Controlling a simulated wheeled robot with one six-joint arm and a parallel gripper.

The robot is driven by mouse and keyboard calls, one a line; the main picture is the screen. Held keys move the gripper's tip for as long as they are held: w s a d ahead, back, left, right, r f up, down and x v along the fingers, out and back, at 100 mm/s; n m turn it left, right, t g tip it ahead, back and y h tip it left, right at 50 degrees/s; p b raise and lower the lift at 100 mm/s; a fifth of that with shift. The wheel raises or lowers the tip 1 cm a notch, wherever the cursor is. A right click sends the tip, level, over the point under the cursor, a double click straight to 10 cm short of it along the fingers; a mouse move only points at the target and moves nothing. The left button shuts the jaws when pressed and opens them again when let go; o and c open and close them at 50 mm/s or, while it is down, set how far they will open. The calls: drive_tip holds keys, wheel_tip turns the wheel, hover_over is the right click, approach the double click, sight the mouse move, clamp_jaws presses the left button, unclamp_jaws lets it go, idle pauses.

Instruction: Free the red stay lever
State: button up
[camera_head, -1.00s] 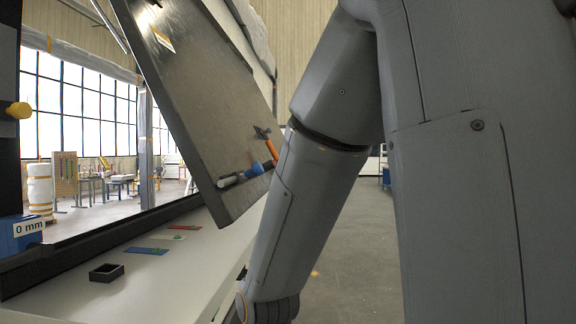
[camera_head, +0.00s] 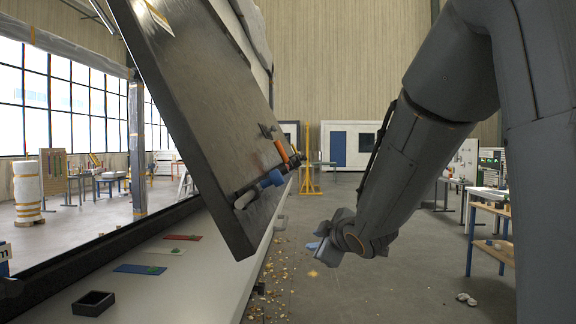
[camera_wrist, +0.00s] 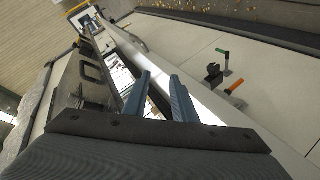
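An orange-red lever (camera_head: 282,152) is on the tilted metal panel (camera_head: 205,110), close to a blue cylindrical part (camera_head: 270,179) and dark fittings near the panel's lower right edge. Which fitting it engages is too small to tell. My gripper (camera_head: 325,240) is to the right of the panel and below the lever, apart from both. In the wrist view, the two blue-grey fingers of my gripper (camera_wrist: 160,76) are apart with nothing between them. An orange-handled lever (camera_wrist: 235,87) and a green-handled lever (camera_wrist: 222,54) stand on a pale surface to their right.
A pale ledge (camera_head: 205,283) below the panel carries an open black box (camera_head: 94,303) and red (camera_head: 183,237) and blue (camera_head: 140,269) cards. Debris lies on the floor beside the ledge. Open floor is right of the panel; a wooden workbench (camera_head: 490,230) stands farther right.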

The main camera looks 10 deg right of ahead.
sight(285, 168)
drive_tip(key=w+a+r+n+t+y+p, duration=0.1)
drive_tip(key=a+r+n+t+y, duration=0.1)
drive_tip(key=r+n+y, duration=0.5)
drive_tip(key=w+a+r+n+t+y, duration=0.1)
drive_tip(key=r+n, duration=0.3)
drive_tip(key=r, duration=0.7)
drive_tip(key=p+x, duration=0.3)
drive_tip(key=x, duration=0.4)
drive_tip(key=shift+w+a, duration=0.1)
drive_tip(key=shift+a, duration=0.05)
drive_tip(key=shift+c, duration=0.5)
clamp_jaws()
